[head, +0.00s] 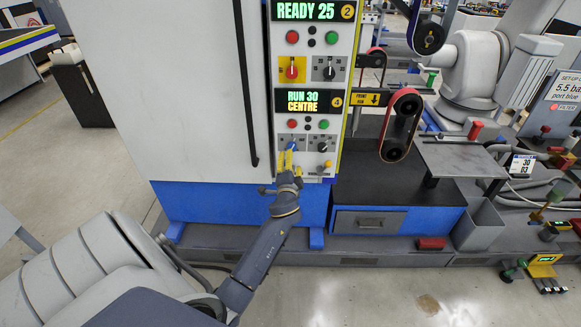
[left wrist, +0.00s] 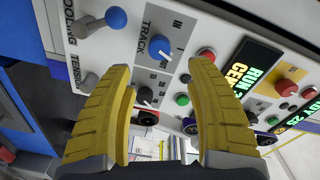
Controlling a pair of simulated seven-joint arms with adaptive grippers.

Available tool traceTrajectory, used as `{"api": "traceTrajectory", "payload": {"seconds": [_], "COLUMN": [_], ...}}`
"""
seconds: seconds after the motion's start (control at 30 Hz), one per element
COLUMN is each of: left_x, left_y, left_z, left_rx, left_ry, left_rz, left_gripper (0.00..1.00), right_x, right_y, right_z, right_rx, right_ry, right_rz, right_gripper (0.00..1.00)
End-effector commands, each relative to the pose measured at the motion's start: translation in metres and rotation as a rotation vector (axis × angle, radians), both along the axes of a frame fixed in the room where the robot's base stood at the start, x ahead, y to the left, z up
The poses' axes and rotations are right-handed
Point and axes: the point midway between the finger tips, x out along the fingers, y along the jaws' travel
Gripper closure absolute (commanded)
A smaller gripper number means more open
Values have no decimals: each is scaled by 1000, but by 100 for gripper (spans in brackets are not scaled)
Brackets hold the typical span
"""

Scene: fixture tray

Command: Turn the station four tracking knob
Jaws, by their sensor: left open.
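The station four panel shows RUN 30 CENTRE (head: 311,101). Its tracking knob (left wrist: 161,48) is a blue pointer knob beside the TRACK label in the left wrist view. In the head view the blue knob (head: 292,146) shows just above the fingertips. My left gripper (head: 288,157) reaches up to the lower panel. In the left wrist view its two yellow fingers (left wrist: 162,68) are open, with the knob seen beyond the gap between the tips. No contact can be made out. My right gripper is not in view.
A black knob (left wrist: 145,96) sits close to the tracking knob. A blue ball (left wrist: 117,18), red button (left wrist: 207,53) and green button (left wrist: 182,99) are also near. Station two's panel (head: 306,12) is above. A belt on rollers (head: 403,120) stands to the right.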

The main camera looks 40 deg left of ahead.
Motion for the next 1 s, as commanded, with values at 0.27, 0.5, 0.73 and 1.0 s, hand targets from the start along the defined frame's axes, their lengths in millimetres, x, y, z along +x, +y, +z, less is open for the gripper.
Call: {"api": "traceTrajectory", "payload": {"seconds": [0.27, 0.5, 0.73, 1.0], "left_x": [-15, -16, -15, -1], "left_y": [-11, -12, -12, -32], "left_z": [0, 0, 0, -57], "left_rx": [0, 0, 0, -148], "left_ry": [2, 0, 0, 27], "left_rz": [1, 0, 0, -85], "left_gripper": [44, 44, 44, 44], "right_x": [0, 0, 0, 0], "right_y": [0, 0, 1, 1], "right_z": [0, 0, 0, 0], "right_rx": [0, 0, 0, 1], "right_ry": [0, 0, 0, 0], "right_rz": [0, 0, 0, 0], "right_gripper": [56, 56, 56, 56]}}
